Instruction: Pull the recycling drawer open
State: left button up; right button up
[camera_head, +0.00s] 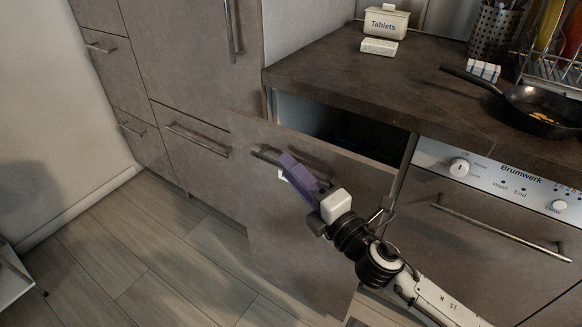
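The recycling drawer (305,240) is a tall grey-brown front under the counter. It stands partly open, out from the cabinet line, with a dark gap (345,128) behind its top edge. Its metal bar handle (264,155) runs along the upper part of the front. My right gripper (287,168), with purple fingers, is at the handle and covers its middle. The fingers overlap the bar, so I cannot tell whether they are closed around it. The inside of the drawer is mostly dark. My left gripper is not in view.
A dishwasher (480,230) with a bar handle is right of the drawer. The dark countertop (345,75) holds a Tablets box (385,22), a pan (545,110) and a dish rack. Closed cabinets (190,60) stand at left. The wooden floor (150,260) in front is clear.

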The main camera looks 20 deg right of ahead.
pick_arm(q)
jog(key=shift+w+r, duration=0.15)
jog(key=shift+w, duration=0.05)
pick_arm(e)
jog(key=shift+w+a, duration=0.1)
jog(key=shift+w, duration=0.3)
jog(key=shift+c, duration=0.3)
grip_shut()
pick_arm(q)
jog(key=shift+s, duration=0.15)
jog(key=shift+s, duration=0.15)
